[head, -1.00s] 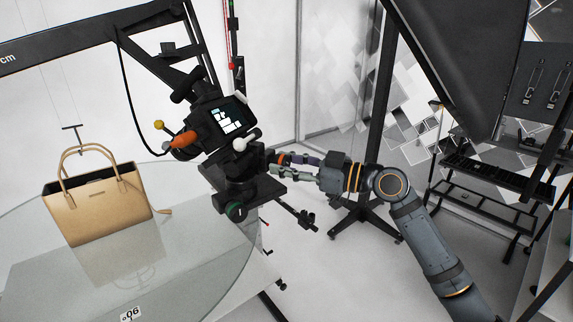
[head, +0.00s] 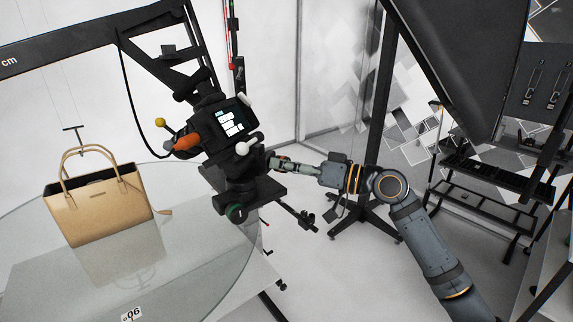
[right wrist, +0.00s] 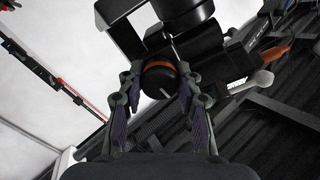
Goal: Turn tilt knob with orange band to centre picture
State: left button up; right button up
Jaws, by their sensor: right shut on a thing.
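The tilt knob (right wrist: 160,80) is black with an orange band and sits between my right fingers in the right wrist view, with a pale line on its face. My right gripper (right wrist: 159,92) is shut on it. In the head view my right gripper (head: 275,163) reaches the camera head from the right, and its fingers largely hide the knob. The camera (head: 212,130) is on the tripod head, with its lit screen (head: 232,123) facing me. The picture on the screen is too small to read. My left gripper is not in view.
A tan handbag (head: 98,207) hangs over the glass turntable (head: 205,265) at left. A black rack (head: 485,195) stands at right.

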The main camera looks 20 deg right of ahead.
aim_at(286, 158)
jog(key=shift+m, duration=0.6)
jog(key=o, duration=1.2)
jog(key=shift+c, duration=0.2)
notch_tip(286, 158, up, 10)
